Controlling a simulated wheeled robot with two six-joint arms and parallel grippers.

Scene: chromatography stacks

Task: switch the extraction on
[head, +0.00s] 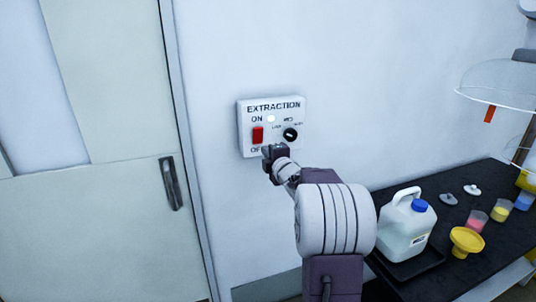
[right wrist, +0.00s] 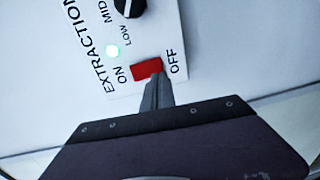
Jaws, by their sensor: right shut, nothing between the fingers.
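A white control box labelled EXTRACTION (head: 244,127) is on the wall in the head view. Its red rocker switch (head: 257,135) sits between the words ON above and OFF below. My right gripper (head: 268,151) is shut and empty at the lower part of the box, partly covering the word OFF. In the right wrist view its fingertips (right wrist: 156,84) overlap the edge of the red switch (right wrist: 146,68); I cannot tell if they touch. My left gripper is out of view.
A black knob (head: 290,134) is right of the switch on the box. A door with a dark handle (head: 171,183) is at left. At right, a dark bench (head: 465,283) holds a blue-capped jug (head: 406,225), a yellow funnel (head: 466,241) and several small cups.

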